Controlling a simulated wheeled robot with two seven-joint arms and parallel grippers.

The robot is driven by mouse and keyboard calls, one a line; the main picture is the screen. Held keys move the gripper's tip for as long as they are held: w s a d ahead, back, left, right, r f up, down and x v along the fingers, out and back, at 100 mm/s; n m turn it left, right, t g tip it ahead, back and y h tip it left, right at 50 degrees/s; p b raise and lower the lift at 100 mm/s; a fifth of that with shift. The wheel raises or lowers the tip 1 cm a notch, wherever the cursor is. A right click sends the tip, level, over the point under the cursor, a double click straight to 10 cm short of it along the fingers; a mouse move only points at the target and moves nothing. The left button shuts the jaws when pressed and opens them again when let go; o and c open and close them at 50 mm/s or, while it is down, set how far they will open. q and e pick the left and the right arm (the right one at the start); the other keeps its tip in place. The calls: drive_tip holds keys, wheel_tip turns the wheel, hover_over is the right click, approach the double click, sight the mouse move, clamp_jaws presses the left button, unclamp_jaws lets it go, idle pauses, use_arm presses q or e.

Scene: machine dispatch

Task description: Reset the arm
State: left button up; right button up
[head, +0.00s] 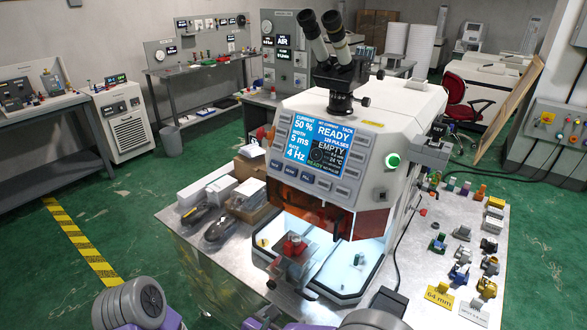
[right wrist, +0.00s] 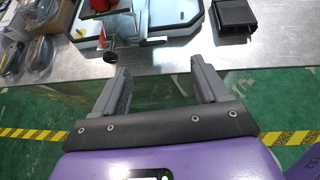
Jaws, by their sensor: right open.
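My right gripper is open and empty in the right wrist view (right wrist: 160,72), its two grey fingers spread apart over the floor in front of the bench edge. In the head view it is at the bottom edge, only partly in frame. The welding machine (head: 410,105) stands on the metal bench with its screen (head: 318,148) reading READY and EMPTY. My left gripper is not visible; only grey and purple parts of my arm show at lower left.
Small coloured parts stand on the bench's right side near a yellow label (head: 438,296). Boxes (head: 222,190) and bagged cables (head: 219,229) lie on its left side. A black block (right wrist: 233,16) lies near the front edge. Green floor (head: 40,270) is open at left.

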drive_tip(key=w+d+f+m+g, duration=0.1)
drive_tip(key=d+f+m+g, duration=0.15)
drive_tip(key=f, duration=0.35)
drive_tip(key=s+d+f+m+g+y, duration=0.3)
drive_tip(key=s+f+m+g+y, duration=0.2)
drive_tip(key=s+f+m, duration=0.35)
drive_tip(key=s+d+f+m+g+y, duration=0.2)
drive_tip(key=s+f+m+g+y, duration=0.3)
drive_tip(key=f+m, duration=0.55)
drive_tip(key=w+d+f+m+t, duration=0.1)
drive_tip(key=d+f+m, duration=0.3)
drive_tip(key=m, duration=0.7)
drive_tip(key=shift+w+d+f+t, duration=0.2)
drive_tip(key=shift+d+t, duration=0.25)
drive_tip(key=shift+t, duration=0.4)
